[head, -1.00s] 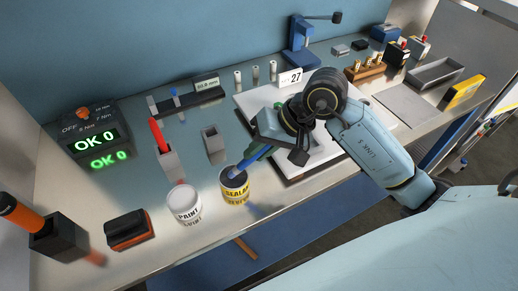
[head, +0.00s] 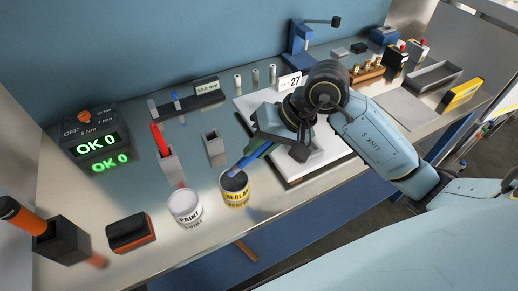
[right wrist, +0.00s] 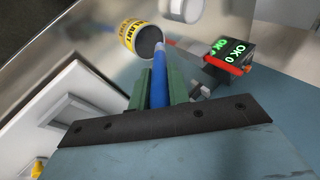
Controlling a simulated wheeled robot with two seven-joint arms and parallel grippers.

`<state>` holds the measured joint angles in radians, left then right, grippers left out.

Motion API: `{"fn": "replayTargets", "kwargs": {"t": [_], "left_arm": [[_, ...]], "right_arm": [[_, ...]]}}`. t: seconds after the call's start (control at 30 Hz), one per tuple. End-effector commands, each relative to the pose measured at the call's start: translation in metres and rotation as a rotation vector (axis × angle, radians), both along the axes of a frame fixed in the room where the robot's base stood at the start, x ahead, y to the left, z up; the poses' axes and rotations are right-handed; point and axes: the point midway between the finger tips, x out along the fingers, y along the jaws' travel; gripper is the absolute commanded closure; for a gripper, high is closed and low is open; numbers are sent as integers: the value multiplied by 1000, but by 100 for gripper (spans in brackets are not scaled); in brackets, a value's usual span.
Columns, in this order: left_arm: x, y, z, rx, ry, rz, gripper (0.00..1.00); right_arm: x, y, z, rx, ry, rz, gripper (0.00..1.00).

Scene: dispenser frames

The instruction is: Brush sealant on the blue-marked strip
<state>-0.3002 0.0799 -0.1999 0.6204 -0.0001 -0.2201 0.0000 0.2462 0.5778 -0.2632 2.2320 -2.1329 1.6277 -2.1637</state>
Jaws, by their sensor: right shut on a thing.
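My right gripper (head: 268,143) is shut on a blue-handled brush (head: 249,157) and holds it tilted. Its lower end is at the mouth of the yellow-banded sealant pot (head: 236,193); I cannot tell how far inside it is. In the right wrist view the blue handle (right wrist: 159,88) lies between the green fingers (right wrist: 162,90) and points to the dark opening of the pot (right wrist: 140,38). A white board (head: 326,148) lies behind and under my right arm. My arm hides much of it, and I cannot make out a blue-marked strip. My left gripper is out of view.
A white paint pot (head: 185,207) stands left of the sealant pot. A grey holder with a red-handled tool (head: 171,165), an empty grey holder (head: 214,147) and a black-orange block (head: 130,232) are nearby. A "27" sign (head: 290,82) stands at the board's back edge.

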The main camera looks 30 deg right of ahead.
Motion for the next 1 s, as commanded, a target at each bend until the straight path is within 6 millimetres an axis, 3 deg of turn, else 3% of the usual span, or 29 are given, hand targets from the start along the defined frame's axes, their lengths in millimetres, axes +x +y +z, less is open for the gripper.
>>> {"fn": "replayTargets", "kwargs": {"t": [0.5, 1.0], "left_arm": [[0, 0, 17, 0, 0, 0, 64], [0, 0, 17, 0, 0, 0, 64]], "right_arm": [[1, 0, 42, 2, -5, 1, 100], [0, 0, 44, 2, -3, 1, 100]]}}
